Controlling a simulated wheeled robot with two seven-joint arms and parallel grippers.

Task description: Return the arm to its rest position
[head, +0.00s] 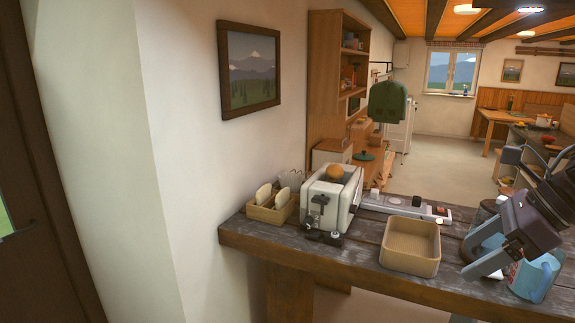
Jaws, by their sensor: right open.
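My right arm comes in from the right edge of the head view. Its gripper (468,262) is open, with two grey fingers spread and nothing seen between them. The fingers are over the right part of the dark wooden counter (345,262), just right of the tan square tray (411,247). My left gripper is not in view.
A power strip (400,207) lies behind the tray. A dark green hanging thing (388,102) is beyond.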

